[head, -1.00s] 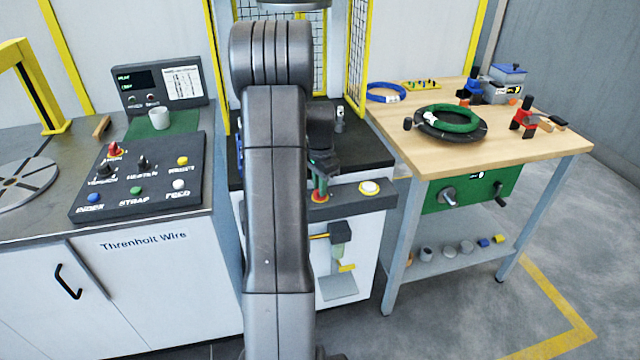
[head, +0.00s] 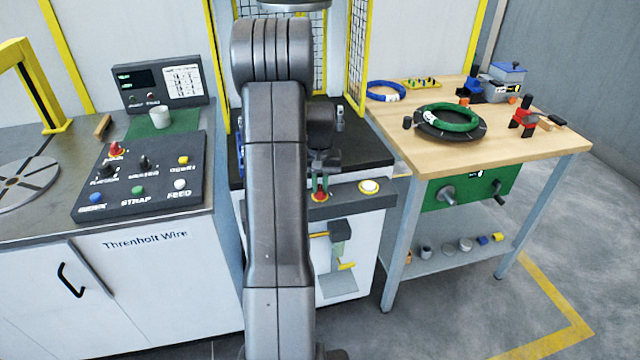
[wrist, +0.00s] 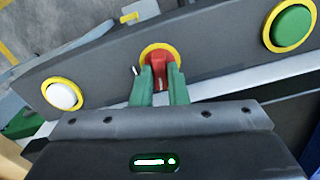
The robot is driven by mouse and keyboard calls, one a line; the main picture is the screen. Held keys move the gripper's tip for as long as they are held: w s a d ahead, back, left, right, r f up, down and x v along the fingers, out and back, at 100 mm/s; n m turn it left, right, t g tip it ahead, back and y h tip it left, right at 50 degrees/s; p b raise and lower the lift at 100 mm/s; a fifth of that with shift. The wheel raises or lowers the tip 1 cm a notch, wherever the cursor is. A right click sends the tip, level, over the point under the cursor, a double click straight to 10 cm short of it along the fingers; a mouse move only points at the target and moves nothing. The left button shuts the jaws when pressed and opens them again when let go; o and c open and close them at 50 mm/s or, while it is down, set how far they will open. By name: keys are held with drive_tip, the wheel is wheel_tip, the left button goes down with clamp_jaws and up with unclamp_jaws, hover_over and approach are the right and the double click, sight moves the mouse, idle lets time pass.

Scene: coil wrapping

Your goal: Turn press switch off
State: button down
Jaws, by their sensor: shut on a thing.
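The press switch is a red knob (wrist: 162,66) in a yellow ring on the dark front panel of the press (head: 346,193). In the head view the red knob (head: 320,194) shows just below my gripper. In the wrist view my gripper (wrist: 160,88) has its two green fingers on either side of the red knob, shut on it. The finger ends hide part of the knob. A small white mark shows at the left of its ring.
A white button (wrist: 62,96) and a green button (wrist: 291,26), each in a yellow ring, flank the knob. A control box (head: 140,176) stands on the left cabinet. A wooden workbench (head: 560,140) holding a green coil (head: 447,119) stands at the right.

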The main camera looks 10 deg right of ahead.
sight(320, 188)
drive_tip(key=shift+n, duration=1.3)
drive_tip(key=c, duration=1.4)
unclamp_jaws()
drive_tip(key=shift+c, duration=0.2)
wheel_tip(320, 188, up, 14)
drive_tip(key=shift+f, duration=0.1)
wheel_tip(320, 188, down, 14)
drive_tip(key=shift+r, duration=0.1)
